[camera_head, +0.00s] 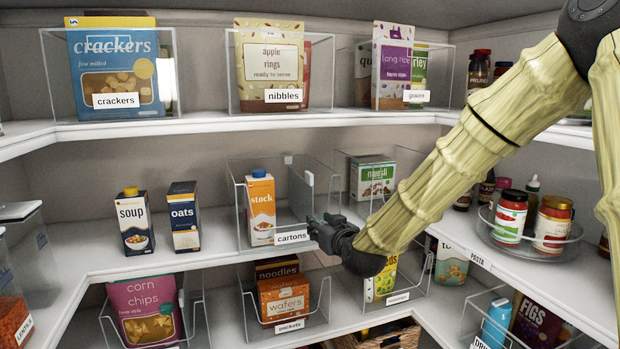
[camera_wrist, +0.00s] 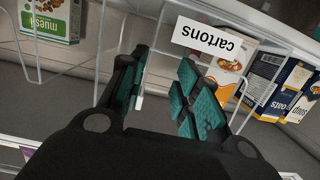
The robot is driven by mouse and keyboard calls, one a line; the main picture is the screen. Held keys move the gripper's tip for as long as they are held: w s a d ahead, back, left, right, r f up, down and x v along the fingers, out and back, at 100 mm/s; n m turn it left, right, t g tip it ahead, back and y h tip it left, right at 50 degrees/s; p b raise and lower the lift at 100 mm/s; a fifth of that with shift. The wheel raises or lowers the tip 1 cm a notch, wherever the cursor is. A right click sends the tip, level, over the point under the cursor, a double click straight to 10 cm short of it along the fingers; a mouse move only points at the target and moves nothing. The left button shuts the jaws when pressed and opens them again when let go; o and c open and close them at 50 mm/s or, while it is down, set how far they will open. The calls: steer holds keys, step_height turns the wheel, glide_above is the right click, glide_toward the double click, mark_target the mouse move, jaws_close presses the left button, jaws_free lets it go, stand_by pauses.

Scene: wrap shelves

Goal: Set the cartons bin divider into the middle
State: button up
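The clear cartons bin (camera_head: 241,221) stands on the middle shelf, its "cartons" label on the front; the label also shows upside down in the wrist view (camera_wrist: 212,40). A stock carton (camera_head: 261,203) stands upright in its left part. A clear panel with a white tab (camera_head: 309,178), apparently the divider, stands in the bin's right part; its edges are hard to trace. My gripper (camera_head: 318,227) is at the bin's front right corner. In the wrist view its teal-padded fingers (camera_wrist: 166,92) are apart, with a small white piece near the left finger. Whether the divider lies between them is unclear.
A soup carton (camera_head: 135,220) and an oats carton (camera_head: 184,216) stand left of the bin. A bin with a muesli box (camera_head: 374,179) is close on the right. The upper shelf (camera_head: 205,121) overhangs, and a wafers bin (camera_head: 290,319) sits below.

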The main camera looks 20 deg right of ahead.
steer(key=t, duration=0.2)
glide_toward(312, 176)
steer(key=shift+w+a+r+p, duration=0.1)
steer(key=shift+w+p, duration=1.2)
steer(key=shift+w, duration=1.5)
steer(key=shift+w+a+p, duration=0.1)
steer(key=shift+w+p, duration=1.2)
steer(key=shift+w, duration=1.5)
jaws_close()
